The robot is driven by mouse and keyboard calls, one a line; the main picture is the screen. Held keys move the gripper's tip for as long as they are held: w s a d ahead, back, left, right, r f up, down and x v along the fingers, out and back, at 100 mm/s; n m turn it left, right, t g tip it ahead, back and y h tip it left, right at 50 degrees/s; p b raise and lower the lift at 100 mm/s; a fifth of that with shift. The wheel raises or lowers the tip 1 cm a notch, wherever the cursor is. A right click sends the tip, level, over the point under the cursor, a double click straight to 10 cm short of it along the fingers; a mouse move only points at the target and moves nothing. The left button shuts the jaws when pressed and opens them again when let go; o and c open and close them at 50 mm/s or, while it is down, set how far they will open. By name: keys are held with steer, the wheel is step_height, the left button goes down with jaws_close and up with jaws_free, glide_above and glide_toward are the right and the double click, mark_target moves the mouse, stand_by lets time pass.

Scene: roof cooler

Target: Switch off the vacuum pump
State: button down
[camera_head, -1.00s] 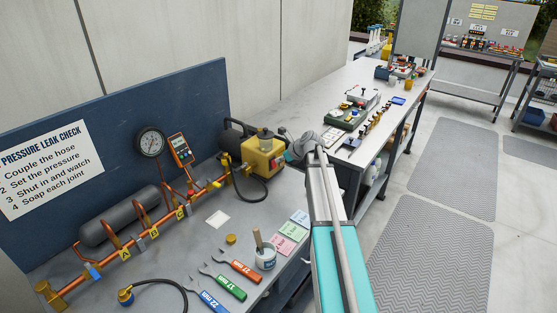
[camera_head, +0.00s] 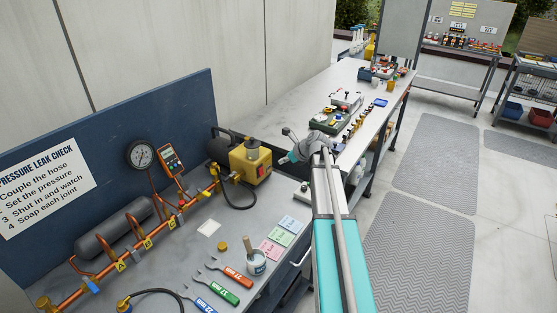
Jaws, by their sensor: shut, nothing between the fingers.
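The vacuum pump appears to be the yellow unit (camera_head: 244,157) with a dark motor behind it, at the far right end of the left bench. A small red switch (camera_head: 262,170) shows on its front face; its setting is too small to read.
A black hose (camera_head: 240,207) loops in front of the pump. The copper pipe rig (camera_head: 140,253) with a gauge (camera_head: 141,155) stands to its left. Coloured cards (camera_head: 281,236), a pot (camera_head: 257,262) and wrenches (camera_head: 228,273) lie nearer. A second bench (camera_head: 365,95) holds several instruments.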

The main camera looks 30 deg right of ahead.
steer(key=shift+p+v, duration=0.6)
steer(key=shift+v, duration=0.5)
steer(key=shift+a, duration=0.1)
